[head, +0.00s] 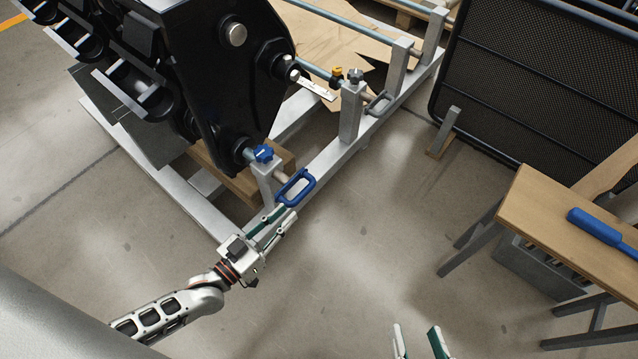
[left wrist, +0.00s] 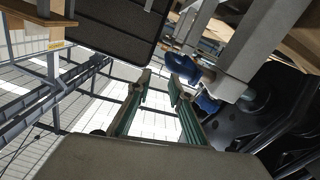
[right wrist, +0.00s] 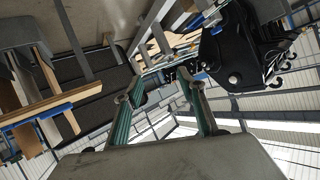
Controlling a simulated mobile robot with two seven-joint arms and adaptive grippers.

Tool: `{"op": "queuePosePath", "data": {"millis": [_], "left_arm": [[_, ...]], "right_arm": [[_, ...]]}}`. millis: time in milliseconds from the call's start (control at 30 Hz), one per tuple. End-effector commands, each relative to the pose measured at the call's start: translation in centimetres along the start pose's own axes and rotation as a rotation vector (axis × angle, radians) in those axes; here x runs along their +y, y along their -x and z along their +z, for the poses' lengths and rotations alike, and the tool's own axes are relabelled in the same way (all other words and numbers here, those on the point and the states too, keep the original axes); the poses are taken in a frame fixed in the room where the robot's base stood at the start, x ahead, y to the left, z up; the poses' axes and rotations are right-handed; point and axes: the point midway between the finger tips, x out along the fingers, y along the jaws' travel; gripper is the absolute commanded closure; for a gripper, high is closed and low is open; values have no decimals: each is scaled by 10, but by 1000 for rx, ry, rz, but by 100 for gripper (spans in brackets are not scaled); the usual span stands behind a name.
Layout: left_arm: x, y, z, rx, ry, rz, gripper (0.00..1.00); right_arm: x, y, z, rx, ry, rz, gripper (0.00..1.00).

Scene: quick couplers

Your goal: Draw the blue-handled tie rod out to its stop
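The blue loop handle (head: 296,187) is on the near end of the tie rod, in front of a grey post (head: 266,183) with a blue star knob (head: 264,153). The rod runs from the post to the black coupler (head: 230,75). My left gripper (head: 279,218) is open just short of the handle's near end. In the left wrist view, the handle (left wrist: 184,66) shows beyond the tips of the left gripper (left wrist: 158,84), closer to the right finger; I cannot tell whether they touch. My right gripper (head: 419,338) is open and empty; its fingers show in the right wrist view (right wrist: 160,84).
A wooden bench (head: 560,215) with a blue tool (head: 594,226) is at right. A black mesh panel (head: 545,85) stands behind. The middle floor is clear.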

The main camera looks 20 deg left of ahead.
Motion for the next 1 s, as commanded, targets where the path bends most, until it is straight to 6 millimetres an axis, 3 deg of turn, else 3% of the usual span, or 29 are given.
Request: {"op": "queuePosePath", "data": {"millis": [33, 367, 800, 1000], "left_arm": [[-6, 5, 19, -10, 10, -4, 79], [-18, -11, 18, 22, 14, -8, 79], [-18, -87, 20, 17, 17, -8, 79], [-18, -112, 19, 17, 16, -8, 79]], "right_arm": [[0, -1, 10, -14, -17, -1, 60], [-3, -3, 2, 9, -45, -8, 60], [-18, -5, 13, 16, -192, -27, 60], [-24, -6, 14, 25, -252, -34, 60]]}}
